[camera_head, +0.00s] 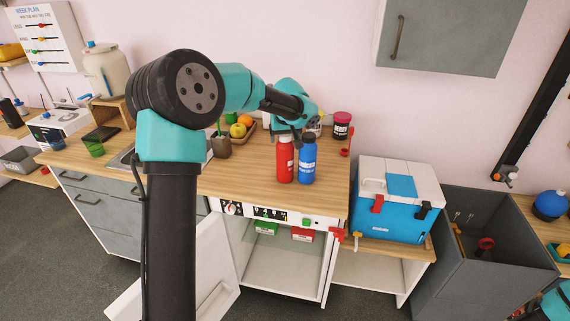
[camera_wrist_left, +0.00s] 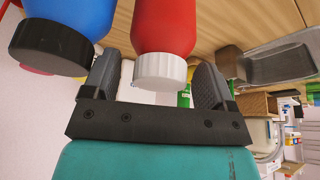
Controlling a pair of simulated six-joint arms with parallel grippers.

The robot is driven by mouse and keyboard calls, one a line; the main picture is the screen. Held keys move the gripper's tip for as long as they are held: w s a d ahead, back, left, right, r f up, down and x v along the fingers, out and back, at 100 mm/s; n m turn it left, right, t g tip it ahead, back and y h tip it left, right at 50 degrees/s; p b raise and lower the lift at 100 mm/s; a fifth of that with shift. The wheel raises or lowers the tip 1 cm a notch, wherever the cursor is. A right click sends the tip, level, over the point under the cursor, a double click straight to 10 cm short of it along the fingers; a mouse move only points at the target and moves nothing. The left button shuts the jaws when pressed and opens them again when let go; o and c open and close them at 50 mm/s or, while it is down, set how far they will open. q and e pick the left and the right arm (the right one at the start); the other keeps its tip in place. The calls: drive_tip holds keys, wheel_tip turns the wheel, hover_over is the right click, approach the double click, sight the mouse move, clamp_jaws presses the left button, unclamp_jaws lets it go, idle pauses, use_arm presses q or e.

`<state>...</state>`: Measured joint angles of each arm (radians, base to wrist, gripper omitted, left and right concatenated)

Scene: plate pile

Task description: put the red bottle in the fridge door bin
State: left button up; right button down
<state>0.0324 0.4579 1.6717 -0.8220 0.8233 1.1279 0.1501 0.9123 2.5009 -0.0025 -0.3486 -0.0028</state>
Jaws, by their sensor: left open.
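The red bottle (camera_head: 285,163) with a white cap stands upright on the wooden counter, right beside a blue bottle (camera_head: 308,162). My left gripper (camera_head: 287,137) is at the top of the red bottle. In the left wrist view my left gripper (camera_wrist_left: 155,82) is open, with the red bottle (camera_wrist_left: 164,25) and its cap between the fingers; contact is not clear. The blue bottle (camera_wrist_left: 70,15) with its black cap is close outside one finger. The fridge (camera_head: 275,280) below the counter has its white door (camera_head: 190,270) open to the left. The door bin is mostly hidden by my left arm.
A blue and white cooler (camera_head: 390,213) stands to the right.

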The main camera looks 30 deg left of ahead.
use_arm(q)
drive_tip(key=shift+c, duration=0.2)
clamp_jaws()
idle(0.7)
